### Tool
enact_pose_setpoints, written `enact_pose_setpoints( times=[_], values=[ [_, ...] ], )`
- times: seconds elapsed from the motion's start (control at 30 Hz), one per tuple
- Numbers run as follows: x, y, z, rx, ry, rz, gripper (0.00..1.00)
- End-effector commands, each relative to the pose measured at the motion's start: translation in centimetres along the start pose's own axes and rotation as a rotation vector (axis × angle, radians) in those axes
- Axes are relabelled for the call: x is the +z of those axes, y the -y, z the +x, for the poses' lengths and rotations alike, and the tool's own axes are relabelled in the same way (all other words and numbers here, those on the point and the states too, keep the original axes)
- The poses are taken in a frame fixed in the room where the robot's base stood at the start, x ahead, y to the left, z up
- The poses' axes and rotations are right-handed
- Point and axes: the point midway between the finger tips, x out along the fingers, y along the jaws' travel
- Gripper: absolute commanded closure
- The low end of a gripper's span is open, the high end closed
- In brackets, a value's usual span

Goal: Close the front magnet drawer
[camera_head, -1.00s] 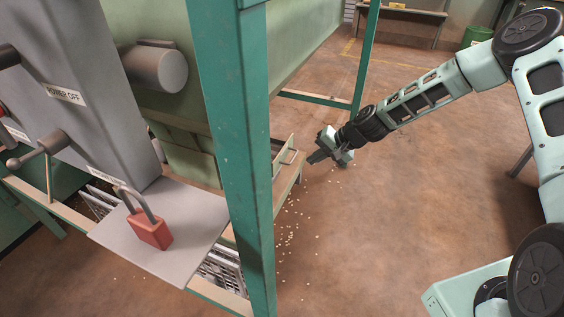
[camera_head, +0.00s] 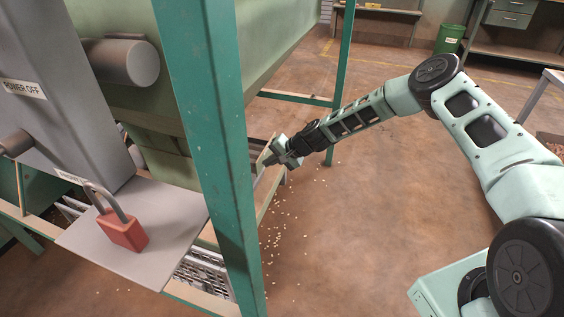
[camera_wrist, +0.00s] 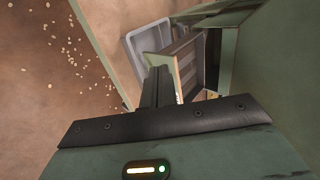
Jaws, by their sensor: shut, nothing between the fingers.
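The magnet drawer (camera_wrist: 190,62) stands pulled out in the wrist view, with its dark grey barred inside showing. Its pale-edged front panel (camera_wrist: 163,64) is just beyond my fingertips. In the head view the drawer is mostly hidden behind the green post and my gripper. My gripper (camera_head: 264,161) is shut and empty, close against the outer side of the drawer front. In the wrist view its fingers (camera_wrist: 158,82) point at the panel; I cannot tell whether they touch it.
A green post (camera_head: 207,130) stands before the machine. A red padlock (camera_head: 123,230) hangs on a grey plate at left. A grey bin (camera_wrist: 134,44) lies beyond the drawer. Pale nuts (camera_head: 277,235) are scattered on the floor. Open floor lies to the right.

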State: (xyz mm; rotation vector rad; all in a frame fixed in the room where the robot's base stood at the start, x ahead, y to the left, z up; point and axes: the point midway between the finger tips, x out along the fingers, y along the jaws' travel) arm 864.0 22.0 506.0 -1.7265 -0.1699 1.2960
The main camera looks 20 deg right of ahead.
Motion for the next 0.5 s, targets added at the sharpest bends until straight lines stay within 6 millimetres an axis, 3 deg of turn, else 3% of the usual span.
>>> enact_pose_setpoints(
  times=[0.13, 0.5],
  values=[
    [-0.02, 0.87, 1.05, 0.001, 0.000, 0.001, 1.00],
    [-0.01, 1.19, 1.28, 0.001, 0.000, 0.002, 1.00]
  ],
)
